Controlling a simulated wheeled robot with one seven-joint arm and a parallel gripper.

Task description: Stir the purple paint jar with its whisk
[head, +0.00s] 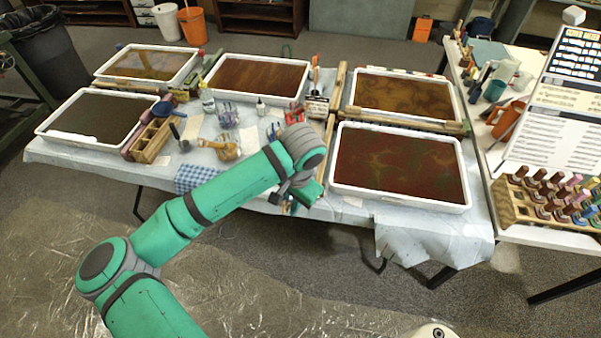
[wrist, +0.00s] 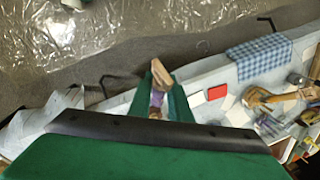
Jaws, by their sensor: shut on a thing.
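My gripper (head: 308,192) is past the front edge of the middle table, left of the front right tray. In the wrist view my gripper (wrist: 158,92) is shut on a wooden-handled thing with a purple part, which looks like the whisk (wrist: 160,74). Its lower end is hidden by the fingers and the gripper body. A glass jar with purplish contents (head: 228,116), which looks like the purple paint jar, stands mid-table, left of my gripper.
A dark red marbled tray (head: 467,203) lies right of my gripper. A wooden caddy (head: 150,140) and blue checked cloth (head: 192,178) lie to the left. A red jar (head: 293,116) stands behind my arm.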

